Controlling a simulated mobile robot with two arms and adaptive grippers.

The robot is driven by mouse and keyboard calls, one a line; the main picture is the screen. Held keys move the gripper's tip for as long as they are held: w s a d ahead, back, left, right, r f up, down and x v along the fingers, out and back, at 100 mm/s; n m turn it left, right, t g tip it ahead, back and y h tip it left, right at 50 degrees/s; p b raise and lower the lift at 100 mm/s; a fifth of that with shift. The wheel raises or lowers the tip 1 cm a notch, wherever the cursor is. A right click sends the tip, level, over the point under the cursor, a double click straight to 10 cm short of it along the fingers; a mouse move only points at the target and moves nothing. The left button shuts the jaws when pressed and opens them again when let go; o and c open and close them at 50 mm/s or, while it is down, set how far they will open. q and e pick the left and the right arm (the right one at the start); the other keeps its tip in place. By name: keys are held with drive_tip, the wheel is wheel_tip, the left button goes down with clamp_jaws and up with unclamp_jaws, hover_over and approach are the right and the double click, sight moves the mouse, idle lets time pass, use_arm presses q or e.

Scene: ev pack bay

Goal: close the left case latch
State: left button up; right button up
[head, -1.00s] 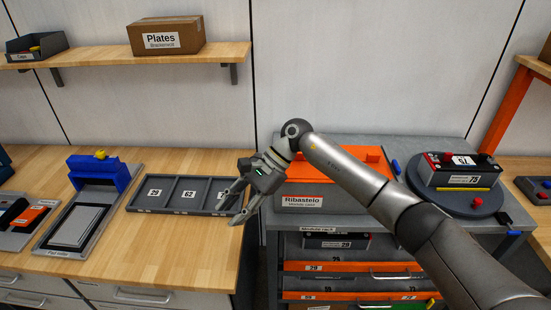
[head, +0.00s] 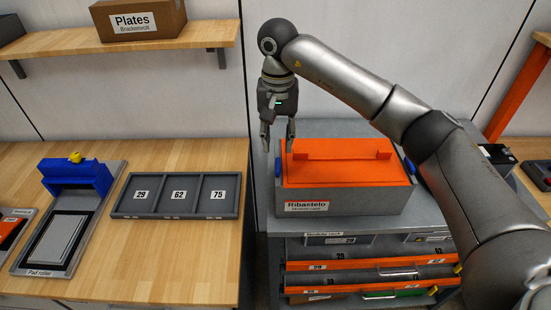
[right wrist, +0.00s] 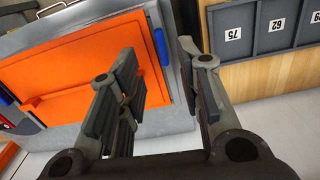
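The grey case (head: 345,201) with an orange lid (head: 345,171) and a "Ribastelo" label stands on the grey bench. Its left latch (head: 278,167) is a blue piece on the case's left side, and it also shows beside the lid in the right wrist view (right wrist: 161,50). I cannot tell from these frames whether it is open or shut. My right gripper (head: 278,143) points down above the left latch, its fingers apart and empty. In the right wrist view the open fingers (right wrist: 160,82) frame the latch side. My left gripper is not in view.
A grey tray (head: 147,216) marked 29, 62 and 75 lies on the wooden table (head: 140,270) at left. A blue pad roller (head: 75,175) stands beside it. A shelf (head: 130,42) with a cardboard box is above. A gap separates table and bench.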

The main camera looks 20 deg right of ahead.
drive_tip(key=p, duration=0.2)
hover_over(277, 169)
drive_tip(key=f, duration=0.4)
drive_tip(key=shift+s+d+f, duration=0.1)
drive_tip(key=shift+s+f, duration=0.1)
drive_tip(key=f, duration=0.2)
drive_tip(key=shift+w+f+p, duration=0.25)
drive_tip(key=shift+f+p, duration=0.45)
drive_tip(key=shift+f, duration=0.75)
drive_tip(key=shift+c, duration=0.9)
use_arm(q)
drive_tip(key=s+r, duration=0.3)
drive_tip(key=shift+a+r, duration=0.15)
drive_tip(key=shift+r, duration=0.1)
use_arm(e)
clamp_jaws()
